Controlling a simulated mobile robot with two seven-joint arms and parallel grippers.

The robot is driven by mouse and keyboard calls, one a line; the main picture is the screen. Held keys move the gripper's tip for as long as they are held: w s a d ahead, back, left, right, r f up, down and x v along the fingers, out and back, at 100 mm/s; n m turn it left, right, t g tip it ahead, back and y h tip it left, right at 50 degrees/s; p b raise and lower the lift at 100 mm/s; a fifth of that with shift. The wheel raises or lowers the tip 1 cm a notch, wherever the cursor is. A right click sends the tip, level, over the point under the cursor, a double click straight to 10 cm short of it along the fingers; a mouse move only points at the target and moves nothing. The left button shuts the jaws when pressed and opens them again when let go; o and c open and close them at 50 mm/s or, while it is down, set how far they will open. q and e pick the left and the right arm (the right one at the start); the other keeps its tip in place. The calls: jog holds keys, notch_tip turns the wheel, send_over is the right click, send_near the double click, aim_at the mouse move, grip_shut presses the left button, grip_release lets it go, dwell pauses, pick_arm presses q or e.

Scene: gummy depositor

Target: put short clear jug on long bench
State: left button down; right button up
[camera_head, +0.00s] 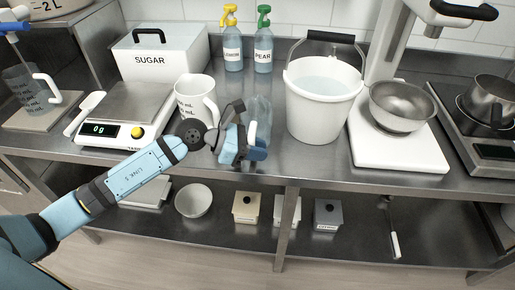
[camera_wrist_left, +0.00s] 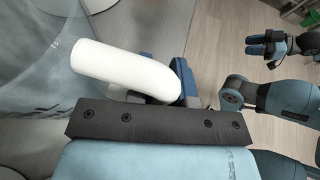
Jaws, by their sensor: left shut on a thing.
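The short clear jug (camera_head: 258,108) is see-through with a white handle (camera_head: 252,132). It is near the front of the long steel bench (camera_head: 310,160), between a white jug and a white bucket. I cannot tell whether its base touches the bench. My left gripper (camera_head: 243,142) is shut on the handle, at the jug's front side. In the left wrist view the white handle (camera_wrist_left: 105,70) lies between the fingers, and the clear jug wall (camera_wrist_left: 40,60) fills the left side. My right gripper (camera_wrist_left: 268,46) shows small at the upper right of that view, its opening unclear.
The white jug (camera_head: 196,97) stands close left, the bucket (camera_head: 318,112) close right. Behind are two spray bottles (camera_head: 233,52) (camera_head: 263,54). A scale (camera_head: 120,110) and sugar box (camera_head: 165,55) are left. A mixer with a steel bowl (camera_head: 401,105) is right.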

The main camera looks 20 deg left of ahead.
pick_arm(q)
jog(key=c, duration=1)
grip_release()
jog(key=shift+c, duration=0.2)
jog(key=v, duration=1.2)
jog(key=shift+r+b, duration=0.2)
jog(key=shift+b, duration=0.2)
jog(key=shift+a, duration=0.1)
